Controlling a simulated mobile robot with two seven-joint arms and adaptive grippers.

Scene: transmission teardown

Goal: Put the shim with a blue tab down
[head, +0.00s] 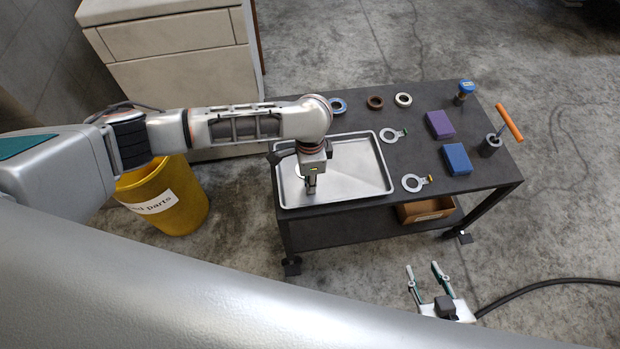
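My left gripper (310,187) points down over the left part of the metal tray (355,177) on the dark cart. Its fingers look close together, but I cannot tell whether they are shut on something. A small pale curved edge shows beside it, too small to identify. I cannot make out a blue tab; that shim may be hidden by the gripper. Two other flat shims lie right of the tray, one with a green tab (392,135) and one with a yellow tab (413,184). My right gripper (424,268) is open and empty, in front of the cart.
On the cart top (420,155) are a blue ring (338,106), a brown ring (375,102), a pale ring (403,99), a purple box (440,124), a blue box (457,159), a blue-capped item (465,88) and an orange-handled tool (510,122). A yellow bin (180,207) stands left.

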